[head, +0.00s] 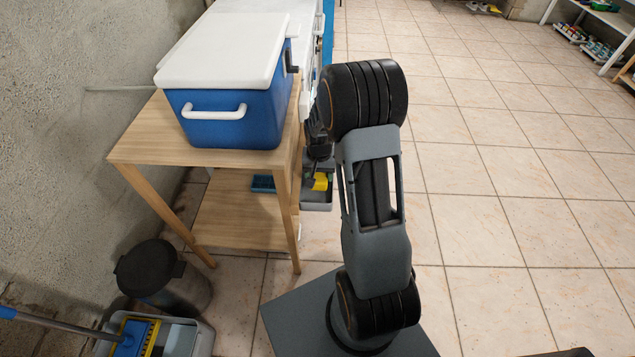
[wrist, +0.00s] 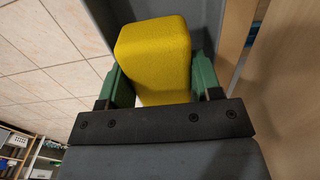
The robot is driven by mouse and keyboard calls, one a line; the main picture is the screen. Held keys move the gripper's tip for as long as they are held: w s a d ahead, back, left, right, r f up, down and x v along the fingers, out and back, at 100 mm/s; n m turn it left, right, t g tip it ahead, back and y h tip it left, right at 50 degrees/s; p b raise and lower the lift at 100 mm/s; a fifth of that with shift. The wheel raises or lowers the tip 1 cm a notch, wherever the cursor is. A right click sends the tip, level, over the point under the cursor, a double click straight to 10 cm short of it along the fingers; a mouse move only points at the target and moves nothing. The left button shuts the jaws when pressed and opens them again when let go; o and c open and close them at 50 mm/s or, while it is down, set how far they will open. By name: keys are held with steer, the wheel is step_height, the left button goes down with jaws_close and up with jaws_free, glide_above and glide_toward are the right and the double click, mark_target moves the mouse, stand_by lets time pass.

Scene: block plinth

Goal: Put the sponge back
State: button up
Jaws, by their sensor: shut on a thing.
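The yellow sponge (wrist: 155,50) is a block seen between the green fingers of my gripper (wrist: 160,78) in the wrist view. The fingers press on its two sides, so my gripper is shut on it. In the head view a small part of the sponge (head: 320,182) shows beside the table's front right leg, below my dark wrist. A grey tray or shelf (head: 317,206) lies just under it there. I cannot tell whether the sponge touches it. A grey surface stands behind the sponge in the wrist view.
A wooden table (head: 145,140) carries a blue cooler box (head: 235,120) with a white lid. Its lower shelf (head: 235,215) holds a small blue item (head: 263,184). A black-lidded bin (head: 150,270) and a mop bucket (head: 190,338) stand at lower left. The tiled floor at right is clear.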

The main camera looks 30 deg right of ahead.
mark_target(317, 174)
steer(key=shift+a+f+b, duration=0.2)
steer(key=shift+f, duration=0.75)
steer(key=shift+a+f+b, duration=0.15)
steer(key=shift+f, duration=0.8)
steer(key=o, duration=0.5)
steer(key=shift+o, duration=0.2)
step_height(317, 174, up, 12)
steer(key=shift+f+p, duration=0.25)
steer(key=shift+p, duration=0.85)
steer(key=s+a+r+n+t, duration=0.1)
steer(key=s+a+r+n, duration=0.2)
steer(key=s+r, duration=0.3)
steer(key=s+a+r+n+t, duration=0.2)
steer(key=s+a+r, duration=0.3)
steer(key=s, duration=0.4)
steer(key=shift+s+a+r+n, duration=0.3)
steer(key=shift+a+r+n, duration=0.1)
steer(key=shift+r, duration=0.5)
